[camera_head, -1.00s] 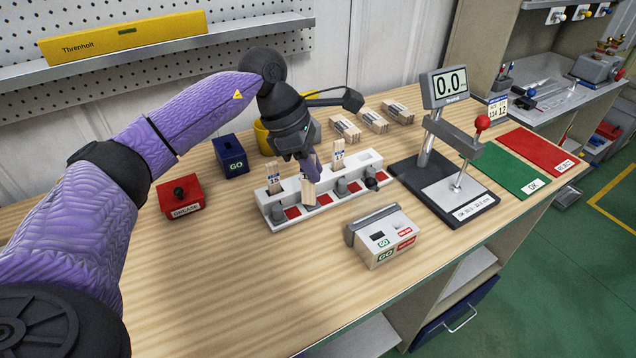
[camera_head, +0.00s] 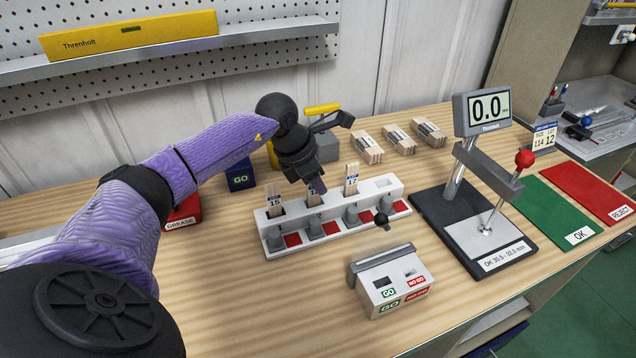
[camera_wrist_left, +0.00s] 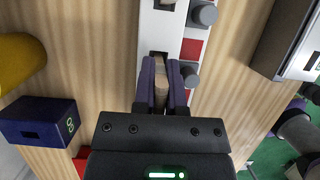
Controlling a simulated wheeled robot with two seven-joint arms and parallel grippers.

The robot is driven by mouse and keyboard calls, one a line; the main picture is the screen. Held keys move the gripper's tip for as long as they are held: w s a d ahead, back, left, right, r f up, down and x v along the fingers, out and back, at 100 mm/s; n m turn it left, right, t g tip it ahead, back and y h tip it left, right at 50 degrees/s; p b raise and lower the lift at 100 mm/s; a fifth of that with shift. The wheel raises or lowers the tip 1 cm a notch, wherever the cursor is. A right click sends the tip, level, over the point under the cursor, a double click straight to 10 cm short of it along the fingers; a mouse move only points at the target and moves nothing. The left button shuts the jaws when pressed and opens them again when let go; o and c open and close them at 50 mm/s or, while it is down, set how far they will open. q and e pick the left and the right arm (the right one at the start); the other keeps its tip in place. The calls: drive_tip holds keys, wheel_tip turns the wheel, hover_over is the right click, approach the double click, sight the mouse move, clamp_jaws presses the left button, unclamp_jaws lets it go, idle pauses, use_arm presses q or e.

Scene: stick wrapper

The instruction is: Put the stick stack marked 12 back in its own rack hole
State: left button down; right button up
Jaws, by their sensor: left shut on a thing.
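The white rack (camera_head: 340,228) stands mid-table with a row of holes. My left gripper (camera_head: 316,188) points down over its second hole from the left, shut on a wooden stick stack (camera_head: 313,199). The stack's lower end is at or in that hole; I cannot tell how deep. Its number is not readable. In the left wrist view the stack (camera_wrist_left: 160,92) shows between the purple fingers, beside a dark rack opening (camera_wrist_left: 158,56). A stack marked 15 (camera_head: 275,204) stands in the first hole and one marked 17 (camera_head: 352,178) in the third. My right gripper is not in view.
Several grey knobs and red squares line the rack's front. A GO/NO GO gauge (camera_head: 388,283) stands in front, a gauge stand (camera_head: 470,205) at right. Bundles of sticks (camera_head: 398,138) lie behind. A blue GO box (camera_head: 240,175) and red grease box (camera_head: 184,213) are at left.

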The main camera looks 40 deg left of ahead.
use_arm(q)
drive_tip(key=c, duration=0.7)
unclamp_jaws()
drive_tip(key=shift+r, duration=0.35)
drive_tip(key=p+v, duration=0.2)
drive_tip(key=v, duration=0.9)
drive_tip(key=shift+s+a+r, duration=0.1)
drive_tip(key=shift+s+r, duration=0.1)
drive_tip(key=shift+r, duration=0.05)
drive_tip(key=shift+f, duration=0.1)
